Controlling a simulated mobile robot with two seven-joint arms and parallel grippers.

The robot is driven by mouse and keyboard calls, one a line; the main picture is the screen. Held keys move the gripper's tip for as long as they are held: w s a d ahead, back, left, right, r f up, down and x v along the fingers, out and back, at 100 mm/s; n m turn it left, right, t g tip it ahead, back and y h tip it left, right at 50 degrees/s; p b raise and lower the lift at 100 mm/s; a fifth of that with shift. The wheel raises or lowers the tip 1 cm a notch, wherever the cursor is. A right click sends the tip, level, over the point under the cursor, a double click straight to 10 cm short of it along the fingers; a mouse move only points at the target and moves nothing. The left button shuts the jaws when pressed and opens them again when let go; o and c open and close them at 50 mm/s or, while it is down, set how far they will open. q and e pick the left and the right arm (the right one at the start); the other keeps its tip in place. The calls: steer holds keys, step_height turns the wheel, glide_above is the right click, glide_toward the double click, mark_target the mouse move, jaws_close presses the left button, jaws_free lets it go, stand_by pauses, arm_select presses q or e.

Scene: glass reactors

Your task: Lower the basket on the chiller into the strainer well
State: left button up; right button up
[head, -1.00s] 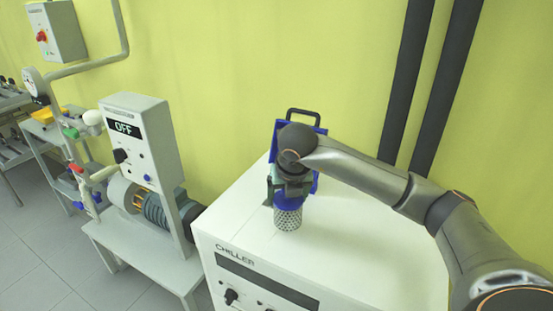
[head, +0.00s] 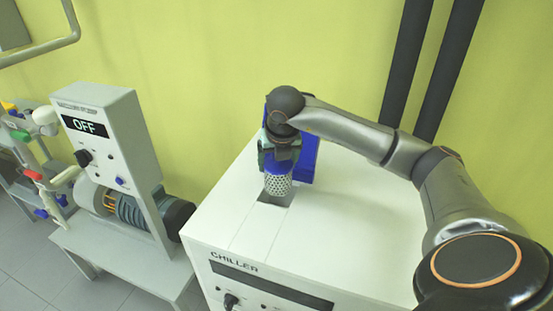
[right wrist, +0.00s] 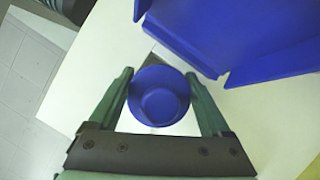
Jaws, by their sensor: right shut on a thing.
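The basket (head: 278,184) is a perforated metal cylinder with a blue top. My right gripper (head: 279,163) is shut on it and holds it upright over the white chiller (head: 340,222). In the right wrist view, the basket's round blue top (right wrist: 158,97) sits between the two green fingers (right wrist: 157,80). A grey patch (head: 270,199) shows on the chiller top just below the basket. I cannot tell if it is the well's opening or a shadow. A blue angled part (head: 307,160) stands close behind and right of the basket. My left gripper is not in view.
A grey box with an OFF display (head: 100,140) and a motor (head: 140,212) stand on a bench left of the chiller. Two dark pipes (head: 410,70) run along the yellow wall. The chiller's right top is bare beneath my right arm.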

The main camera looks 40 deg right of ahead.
mark_target(277, 182)
steer(key=shift+f, duration=0.6)
steer(key=shift+f+b, duration=0.1)
steer(key=shift+b, duration=0.25)
steer(key=shift+w+f+b, duration=0.15)
steer(key=shift+f+b, duration=0.55)
steer(key=shift+f, duration=0.1)
steer(key=shift+f, duration=0.2)
steer(key=shift+f+b, duration=1.6)
steer(key=shift+b, duration=0.05)
steer(key=shift+f, duration=0.15)
